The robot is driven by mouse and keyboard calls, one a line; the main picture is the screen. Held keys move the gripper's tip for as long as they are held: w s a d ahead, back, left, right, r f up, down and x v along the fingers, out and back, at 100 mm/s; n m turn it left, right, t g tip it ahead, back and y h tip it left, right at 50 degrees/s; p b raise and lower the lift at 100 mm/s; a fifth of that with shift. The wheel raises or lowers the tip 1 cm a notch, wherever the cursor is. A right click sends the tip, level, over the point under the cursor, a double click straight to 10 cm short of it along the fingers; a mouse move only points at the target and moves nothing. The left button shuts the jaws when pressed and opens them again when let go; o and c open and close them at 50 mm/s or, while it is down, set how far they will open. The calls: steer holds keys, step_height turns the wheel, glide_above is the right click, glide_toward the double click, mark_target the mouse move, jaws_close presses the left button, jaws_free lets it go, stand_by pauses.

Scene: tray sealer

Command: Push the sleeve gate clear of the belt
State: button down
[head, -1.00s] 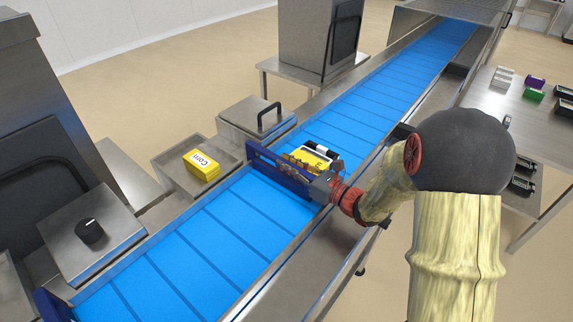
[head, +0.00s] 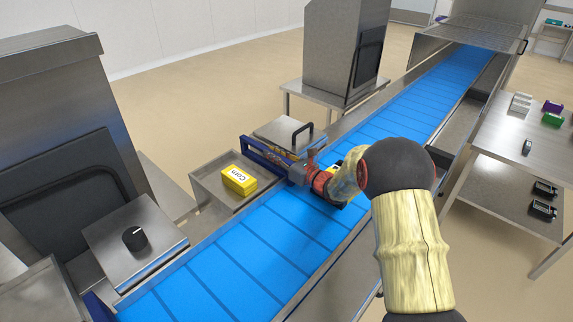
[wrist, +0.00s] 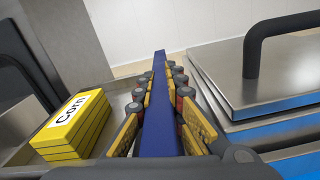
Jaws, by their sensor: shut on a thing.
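The sleeve gate is a dark blue bar (head: 262,150) at the belt's far side, between the corn sleeve bin and a lidded steel box. My gripper (head: 299,172) is at its near end, by the belt's far edge. In the wrist view the gate (wrist: 158,125) runs straight away between my two fingers (wrist: 160,95), which are shut on it from both sides. The blue belt (head: 240,250) runs diagonally through the head view. My wrist hides the gate's near end, so I cannot tell whether any of it still overhangs the belt.
Yellow corn sleeves (head: 240,180) lie in a steel bin (head: 212,190) left of the gate. A steel lid with a black handle (head: 303,135) is to its right. A knob box (head: 134,238) stands nearer left.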

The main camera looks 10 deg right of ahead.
mark_target(290, 163)
steer(key=x, duration=0.3)
steer(key=shift+w+a, duration=0.1)
steer(key=shift+w, duration=0.1)
steer(key=shift+w+r, duration=0.15)
steer(key=shift+r, duration=0.05)
steer(key=c, duration=2.1)
jaws_free()
steer(key=shift+r, duration=0.1)
steer(key=shift+o, duration=1.3)
steer(key=shift+w+a+f, duration=0.15)
steer(key=shift+w+f, duration=0.05)
steer(key=shift+s, duration=0.1)
steer(key=v, duration=1.2)
